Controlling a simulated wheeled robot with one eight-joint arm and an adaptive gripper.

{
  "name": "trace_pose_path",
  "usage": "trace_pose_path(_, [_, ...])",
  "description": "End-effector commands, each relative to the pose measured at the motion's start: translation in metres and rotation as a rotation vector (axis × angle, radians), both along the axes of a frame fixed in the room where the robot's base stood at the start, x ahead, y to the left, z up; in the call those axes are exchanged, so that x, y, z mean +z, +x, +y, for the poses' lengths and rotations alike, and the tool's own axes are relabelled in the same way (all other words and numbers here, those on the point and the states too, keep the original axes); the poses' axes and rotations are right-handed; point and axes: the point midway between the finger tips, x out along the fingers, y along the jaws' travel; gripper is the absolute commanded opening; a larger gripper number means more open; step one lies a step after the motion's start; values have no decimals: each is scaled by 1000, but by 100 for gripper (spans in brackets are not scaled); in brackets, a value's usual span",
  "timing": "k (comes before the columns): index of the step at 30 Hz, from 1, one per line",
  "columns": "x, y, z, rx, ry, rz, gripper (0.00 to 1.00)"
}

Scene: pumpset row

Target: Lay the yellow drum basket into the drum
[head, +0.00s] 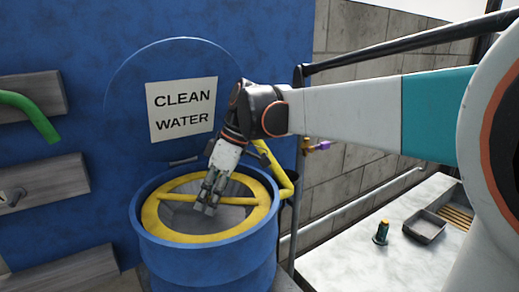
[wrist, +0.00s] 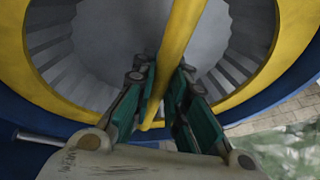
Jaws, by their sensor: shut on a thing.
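The blue drum (head: 210,267) stands open at the top, in front of a blue wall-like tank. The yellow drum basket (head: 160,221) has a yellow ring, a crossbar and grey ribbed sides. In the head view its ring appears within the drum's mouth, near rim level; whether it rests there I cannot tell. My gripper (head: 211,188) is over the mouth, shut on the basket's crossbar. In the wrist view the crossbar of the basket (wrist: 180,35) runs between the fingers of my gripper (wrist: 163,85). The basket's underside is hidden.
The blue tank (head: 90,130) bears a "CLEAN WATER" sign (head: 182,109). A yellow bent piece (head: 276,168) stands by the drum's right rim. A pale bench (head: 370,265) at right holds a small dark cylinder (head: 382,232) and a tray (head: 425,226). A green hose (head: 32,116) hangs at left.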

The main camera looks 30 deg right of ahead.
Motion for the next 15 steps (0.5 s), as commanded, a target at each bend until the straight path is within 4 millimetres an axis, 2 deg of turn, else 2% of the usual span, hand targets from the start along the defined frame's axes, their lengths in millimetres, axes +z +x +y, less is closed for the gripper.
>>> trace_pose_path(11, [-1,-2,1,1,1,0,0])
trace_pose_path(12, [-1,-2,1,1,1,0,22])
trace_pose_path(14, [-1,-2,1,1,1,0,36])
trace_pose_path(15, [-2,-2,1,1,0,0,37])
